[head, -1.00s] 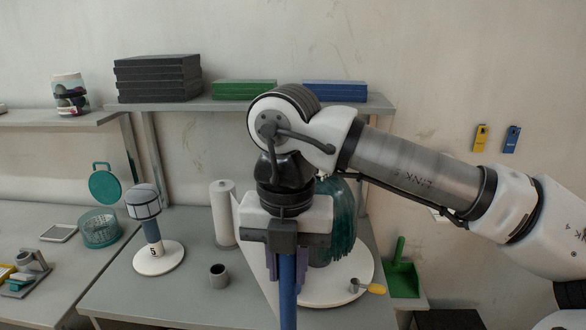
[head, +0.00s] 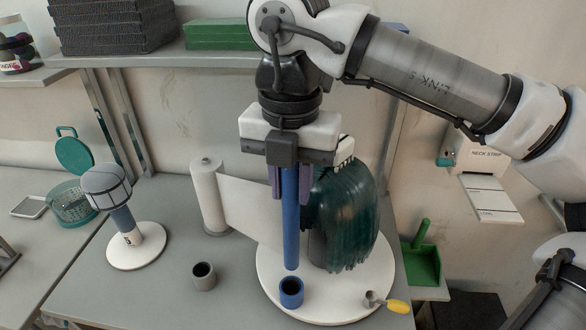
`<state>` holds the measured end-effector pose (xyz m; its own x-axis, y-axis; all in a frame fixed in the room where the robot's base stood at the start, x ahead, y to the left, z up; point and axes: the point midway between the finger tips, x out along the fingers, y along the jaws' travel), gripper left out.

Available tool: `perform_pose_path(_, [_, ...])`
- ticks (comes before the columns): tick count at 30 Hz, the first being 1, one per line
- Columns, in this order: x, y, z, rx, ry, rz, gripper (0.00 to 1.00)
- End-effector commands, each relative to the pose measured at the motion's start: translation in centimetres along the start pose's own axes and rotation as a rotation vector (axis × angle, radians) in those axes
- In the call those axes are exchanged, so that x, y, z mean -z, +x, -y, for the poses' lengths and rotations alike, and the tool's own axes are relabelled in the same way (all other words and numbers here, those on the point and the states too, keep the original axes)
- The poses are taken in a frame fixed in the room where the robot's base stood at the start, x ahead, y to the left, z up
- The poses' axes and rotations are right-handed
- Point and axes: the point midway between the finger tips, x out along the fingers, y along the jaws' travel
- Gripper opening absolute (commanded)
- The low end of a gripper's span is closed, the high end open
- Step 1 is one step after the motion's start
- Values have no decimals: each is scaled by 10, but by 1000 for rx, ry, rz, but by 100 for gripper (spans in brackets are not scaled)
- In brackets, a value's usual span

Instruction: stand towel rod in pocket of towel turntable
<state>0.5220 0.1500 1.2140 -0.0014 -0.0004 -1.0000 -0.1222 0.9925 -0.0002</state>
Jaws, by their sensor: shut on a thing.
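My gripper (head: 289,180) is shut on the upper part of a blue rod, the towel rod (head: 291,225), and holds it upright. The rod's lower end hangs over the round white towel turntable (head: 268,268). A short blue cup-like pocket (head: 291,292) stands on the turntable's front part, with a dark opening. In the picture the rod's lower end shows just above the pocket, with a small gap between them. A dark teal fringed bundle (head: 345,215) stands on the turntable behind and to the right of the rod.
A grey cup (head: 204,276) stands left of the turntable. A paper roll (head: 209,195) with a sheet drawn out stands behind. A small grey cup with a yellow handle (head: 397,306) is at the turntable's right edge. A round-headed stand (head: 137,246) is farther left.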

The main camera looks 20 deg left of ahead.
Motion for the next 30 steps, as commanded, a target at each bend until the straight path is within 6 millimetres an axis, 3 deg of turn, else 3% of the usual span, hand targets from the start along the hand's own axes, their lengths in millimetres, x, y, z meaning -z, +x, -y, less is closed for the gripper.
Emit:
perform_pose_path(14, [0, 5, 0, -1, -3, -3, 0])
perform_pose_path(30, [0, 50, 0, 1, -4, -3, 0])
